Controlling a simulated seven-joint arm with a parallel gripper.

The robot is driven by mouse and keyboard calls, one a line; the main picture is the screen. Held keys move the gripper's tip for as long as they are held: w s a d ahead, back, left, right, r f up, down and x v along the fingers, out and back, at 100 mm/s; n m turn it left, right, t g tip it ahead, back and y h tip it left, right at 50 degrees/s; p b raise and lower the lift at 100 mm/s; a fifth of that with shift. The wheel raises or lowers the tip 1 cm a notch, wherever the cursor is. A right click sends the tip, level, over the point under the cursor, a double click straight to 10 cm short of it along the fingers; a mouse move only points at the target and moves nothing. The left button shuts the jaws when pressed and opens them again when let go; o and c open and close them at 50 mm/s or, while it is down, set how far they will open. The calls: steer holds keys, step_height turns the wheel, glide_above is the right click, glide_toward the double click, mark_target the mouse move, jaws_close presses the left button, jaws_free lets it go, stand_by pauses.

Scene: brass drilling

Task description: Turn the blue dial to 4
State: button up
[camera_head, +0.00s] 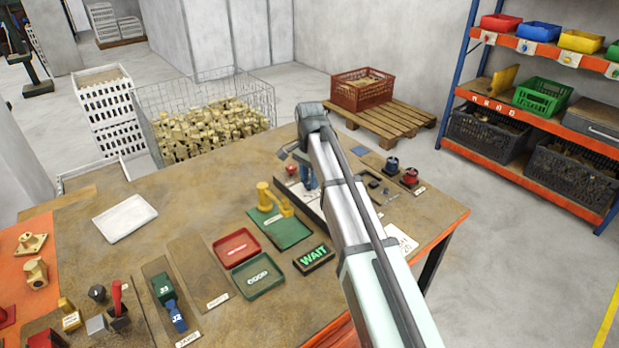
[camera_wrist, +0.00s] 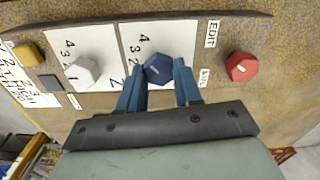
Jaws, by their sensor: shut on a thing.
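The blue dial (camera_wrist: 157,69) sits on a white plate (camera_wrist: 146,34) with numbers beside it; 4 and 3 are legible, and others are partly hidden. A thin pale mark shows on the dial's top, but I cannot tell which number it indicates. My gripper (camera_wrist: 159,66) has its two blue fingers on either side of the blue dial and is shut on it. In the head view my gripper (camera_head: 309,180) is over the panel at the table's far side, and my arm hides the dial.
In the wrist view a white dial (camera_wrist: 82,71) stands left of the blue one, with a yellow knob (camera_wrist: 28,53) farther left. A red dial (camera_wrist: 241,67) by an EDIT label is on the right. A lit WAIT sign (camera_head: 313,258) and trays stand nearer on the table.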

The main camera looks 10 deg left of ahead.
steer(key=shift+m, duration=0.3)
stand_by(0.4)
steer(key=o, duration=1)
steer(key=shift+o, duration=0.2)
step_height(320, 180, up, 14)
steer(key=shift+f, duration=0.1)
